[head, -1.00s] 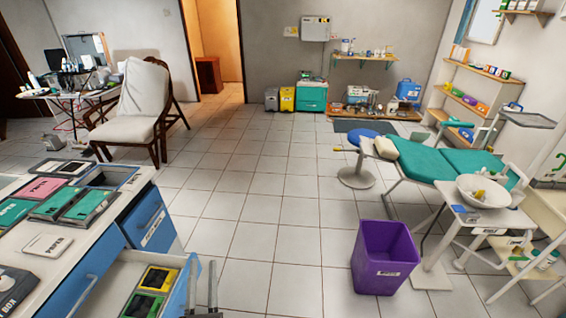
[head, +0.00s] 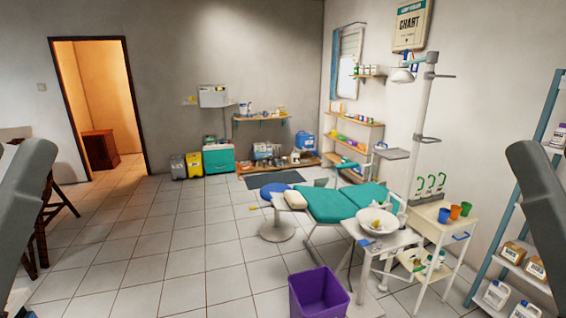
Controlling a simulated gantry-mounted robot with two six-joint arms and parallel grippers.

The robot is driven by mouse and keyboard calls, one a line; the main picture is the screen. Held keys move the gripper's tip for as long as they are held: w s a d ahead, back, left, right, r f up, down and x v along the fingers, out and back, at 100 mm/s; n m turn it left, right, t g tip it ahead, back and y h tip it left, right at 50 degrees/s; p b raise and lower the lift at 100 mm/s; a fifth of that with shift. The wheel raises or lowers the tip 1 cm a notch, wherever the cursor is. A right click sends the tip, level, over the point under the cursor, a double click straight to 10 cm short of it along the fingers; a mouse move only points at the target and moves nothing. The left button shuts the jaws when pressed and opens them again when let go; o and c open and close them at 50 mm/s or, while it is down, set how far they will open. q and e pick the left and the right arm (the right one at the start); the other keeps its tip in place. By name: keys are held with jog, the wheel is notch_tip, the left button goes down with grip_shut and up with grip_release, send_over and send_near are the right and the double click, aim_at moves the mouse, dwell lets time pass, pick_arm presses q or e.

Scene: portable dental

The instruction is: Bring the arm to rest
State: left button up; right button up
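Two grey links of my own arms show at the left and right edges of the head view. Neither gripper shows in the view, so I cannot see their fingers or whether they hold anything. The task names no other object.
A purple bin (head: 319,293) stands at the bottom centre. A green dental chair (head: 345,203) with a white basin (head: 376,222) is behind it. A cart (head: 440,235) and a blue-framed shelf (head: 515,200) stand at the right. Tiled floor (head: 170,255) is clear at centre left.

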pick_arm(q)
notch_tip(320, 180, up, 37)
jog(key=p, duration=3.4)
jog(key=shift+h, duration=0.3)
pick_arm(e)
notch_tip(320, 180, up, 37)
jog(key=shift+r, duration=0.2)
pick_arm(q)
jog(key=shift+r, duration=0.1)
